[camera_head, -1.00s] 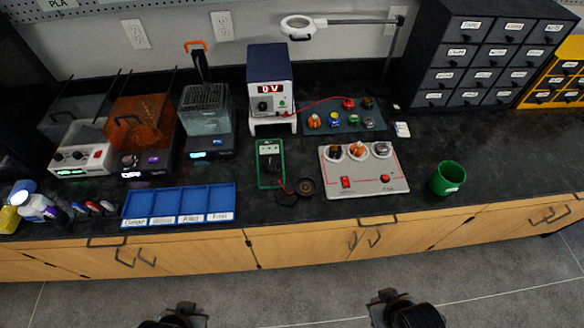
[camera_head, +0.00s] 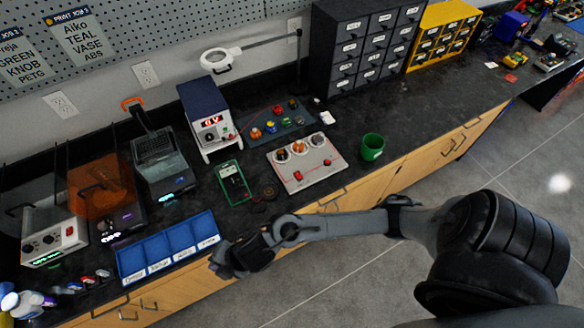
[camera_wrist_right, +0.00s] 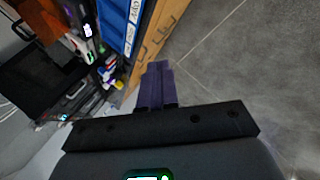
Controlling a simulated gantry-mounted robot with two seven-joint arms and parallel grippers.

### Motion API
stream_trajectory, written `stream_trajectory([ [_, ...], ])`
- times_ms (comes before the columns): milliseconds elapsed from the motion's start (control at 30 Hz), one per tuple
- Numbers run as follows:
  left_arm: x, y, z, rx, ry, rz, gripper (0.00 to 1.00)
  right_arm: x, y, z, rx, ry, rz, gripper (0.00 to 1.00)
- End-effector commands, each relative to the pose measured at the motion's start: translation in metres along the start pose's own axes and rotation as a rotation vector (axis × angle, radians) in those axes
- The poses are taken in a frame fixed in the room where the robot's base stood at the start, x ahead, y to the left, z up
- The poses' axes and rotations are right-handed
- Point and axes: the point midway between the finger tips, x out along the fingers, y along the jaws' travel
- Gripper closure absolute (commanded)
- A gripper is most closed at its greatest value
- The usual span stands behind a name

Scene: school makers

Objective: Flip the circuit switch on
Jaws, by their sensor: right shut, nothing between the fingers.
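The grey circuit panel (camera_head: 308,176) lies flat on the dark bench in the middle of the head view. A red switch (camera_head: 298,176) sits at its front left, and a smaller red part (camera_head: 327,162) at its front right. Round knobs line its back edge. I cannot tell the switch position. My right gripper (camera_head: 216,266) is in front of the bench edge, by the blue tray, left of and well apart from the panel. In the right wrist view its purple fingers (camera_wrist_right: 157,86) are together and empty. My left gripper is out of view.
A blue tray (camera_head: 151,247) lies at the bench's front, close to my right gripper. A green multimeter (camera_head: 233,183) lies left of the panel and a green cup (camera_head: 372,147) stands right of it. A power supply (camera_head: 207,121) stands behind. The floor in front is open.

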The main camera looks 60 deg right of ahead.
Motion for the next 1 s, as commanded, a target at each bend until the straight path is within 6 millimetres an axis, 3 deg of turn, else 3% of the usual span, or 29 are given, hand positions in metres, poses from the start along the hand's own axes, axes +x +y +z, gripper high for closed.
stream_trajectory([
  [167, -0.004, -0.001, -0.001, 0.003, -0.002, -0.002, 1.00, 0.023, 0.003, 0.039, -0.404, 0.040, -0.094, 1.00],
  [300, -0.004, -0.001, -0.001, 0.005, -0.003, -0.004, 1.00, 0.028, -0.001, 0.097, -0.646, 0.058, -0.215, 1.00],
  [433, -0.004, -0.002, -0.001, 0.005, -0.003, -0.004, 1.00, 0.015, -0.002, 0.167, -0.803, 0.069, -0.353, 1.00],
  [567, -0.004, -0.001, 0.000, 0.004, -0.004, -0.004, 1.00, -0.017, 0.000, 0.242, -0.882, 0.081, -0.494, 1.00],
  [700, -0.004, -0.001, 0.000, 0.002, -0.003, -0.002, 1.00, -0.063, 0.002, 0.309, -0.894, 0.101, -0.619, 1.00],
  [800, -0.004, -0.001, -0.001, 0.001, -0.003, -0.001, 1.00, -0.096, 0.003, 0.344, -0.874, 0.119, -0.682, 1.00],
  [1000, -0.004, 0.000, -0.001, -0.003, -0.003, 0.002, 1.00, -0.145, 0.002, 0.382, -0.821, 0.151, -0.744, 1.00],
])
